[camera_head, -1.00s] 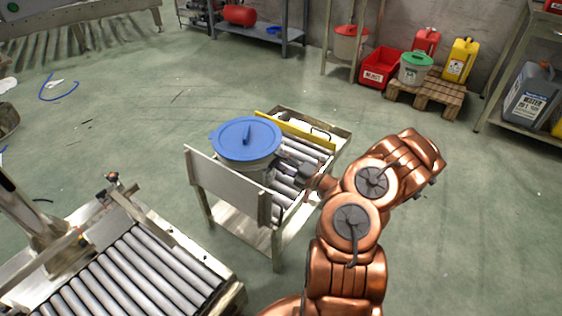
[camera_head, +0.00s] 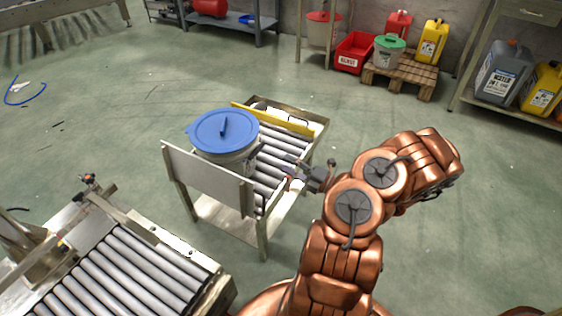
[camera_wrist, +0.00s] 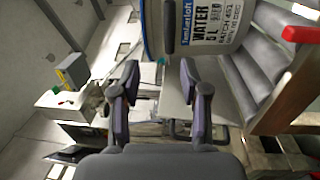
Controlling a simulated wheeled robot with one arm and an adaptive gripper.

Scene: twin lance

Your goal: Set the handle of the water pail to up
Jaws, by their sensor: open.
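The water pail (camera_head: 222,156) is pale with a blue lid (camera_head: 212,134) and stands upright on the small roller cart (camera_head: 208,180). In the wrist view the pail (camera_wrist: 208,50) shows its WATER label at the top, partly cut off. A dark bar (camera_wrist: 168,24) lies along its wall there; it may be the handle's grip, hanging down. No handle shows raised above the lid. My gripper (camera_head: 285,164) is right of the pail, above the cart's rollers. In the wrist view my gripper (camera_wrist: 160,80) has its fingers spread, with nothing between them.
A yellow bar (camera_head: 272,119) runs along the cart's back side. A roller conveyor (camera_head: 135,275) stands front left. A pallet (camera_head: 402,75) with a green-lidded pail (camera_head: 388,52) and canisters is at the back, beside a red crate (camera_head: 355,52).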

